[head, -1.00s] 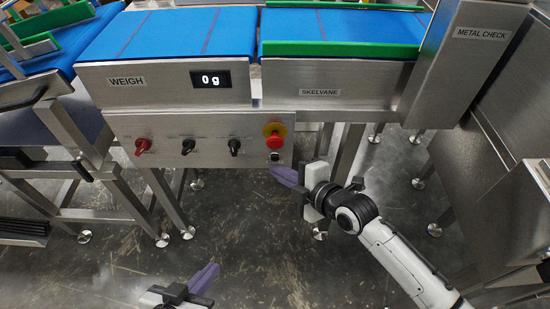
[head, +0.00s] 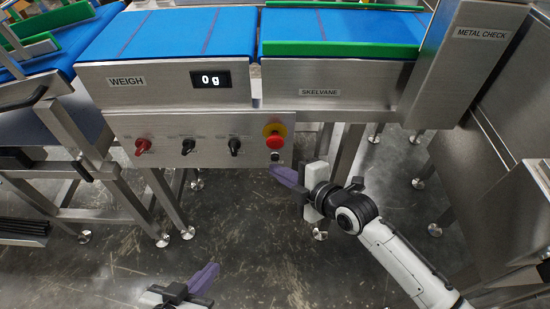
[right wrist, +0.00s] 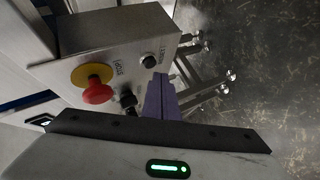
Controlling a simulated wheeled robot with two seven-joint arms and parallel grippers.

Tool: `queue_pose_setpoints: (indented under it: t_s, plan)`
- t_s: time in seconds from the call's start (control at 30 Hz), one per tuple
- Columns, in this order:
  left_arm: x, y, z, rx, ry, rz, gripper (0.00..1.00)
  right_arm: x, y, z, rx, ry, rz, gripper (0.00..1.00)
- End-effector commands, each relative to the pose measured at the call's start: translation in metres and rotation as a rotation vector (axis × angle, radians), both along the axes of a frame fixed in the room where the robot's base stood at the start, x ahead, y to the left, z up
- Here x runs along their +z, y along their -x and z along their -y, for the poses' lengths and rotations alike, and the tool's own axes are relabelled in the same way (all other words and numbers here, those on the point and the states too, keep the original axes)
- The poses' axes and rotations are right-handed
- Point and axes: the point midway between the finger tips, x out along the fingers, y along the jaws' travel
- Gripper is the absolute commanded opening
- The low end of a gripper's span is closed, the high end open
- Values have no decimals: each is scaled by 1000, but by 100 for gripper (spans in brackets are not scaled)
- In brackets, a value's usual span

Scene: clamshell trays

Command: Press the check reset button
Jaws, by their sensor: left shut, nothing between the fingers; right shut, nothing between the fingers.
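The control panel (head: 205,138) is on the front of the weigh unit. A small black button (head: 275,156) sits low at its right end, under the red emergency stop (head: 274,137) on its yellow disc. In the right wrist view the black button (right wrist: 150,61) has a small label beside it, too small to read surely. My right gripper (head: 273,170) is shut and empty, its purple fingertips just below the button in the head view. In the right wrist view the fingertips (right wrist: 160,78) appear close to it; contact cannot be told. My left gripper (head: 213,268) is shut and empty, low in the picture.
The display (head: 210,79) above reads 0 g. Blue belts (head: 160,32) run above. Metal legs stand below, and the metal check housing (head: 475,60) is at the right.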

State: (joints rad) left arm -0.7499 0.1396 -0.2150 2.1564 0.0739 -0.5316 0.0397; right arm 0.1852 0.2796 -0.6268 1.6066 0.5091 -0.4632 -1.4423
Motion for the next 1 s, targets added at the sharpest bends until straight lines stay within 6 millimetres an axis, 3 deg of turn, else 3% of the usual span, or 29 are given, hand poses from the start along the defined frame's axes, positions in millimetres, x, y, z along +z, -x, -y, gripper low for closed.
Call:
queue_pose_setpoints:
  t_s: [1.0]
  plan:
    - [-4, -1, 0, 0, 0, 2, 0, 0, -10, 0, 0, 0, 0, 0]
